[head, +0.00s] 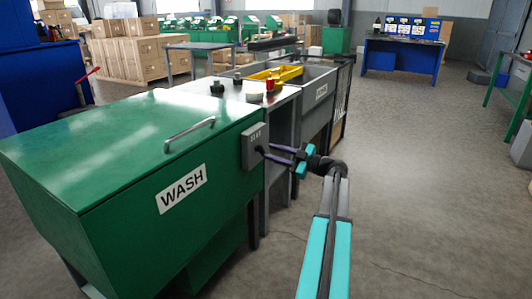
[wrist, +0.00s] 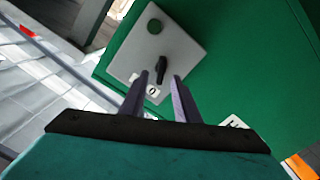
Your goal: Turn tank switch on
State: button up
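The green wash tank (head: 110,140) stands at the left in the head view, with a white WASH label. A grey switch box (head: 251,135) is on its end face and also shows in the wrist view (wrist: 185,50). The box carries a black rotary switch (wrist: 161,68), a round dark green button (wrist: 155,26) and a small white plate marked 0 (wrist: 153,91). My gripper (head: 265,152) is at the box. In the wrist view its fingers (wrist: 160,76) are open, one on each side of the switch, with gaps visible. How deep the fingertips reach is unclear.
A grey bench (head: 225,92) with small parts and a yellow tray (head: 276,76) stands beyond the tank. A metal handle (head: 190,132) is on the tank lid. The floor (head: 420,170) to the right is mostly clear. A blue table (head: 402,55) stands far back.

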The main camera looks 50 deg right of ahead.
aim_at(261, 150)
jog(key=shift+b+x, duration=0.3)
jog(key=shift+x, duration=1.8)
jog(key=shift+c, duration=0.4)
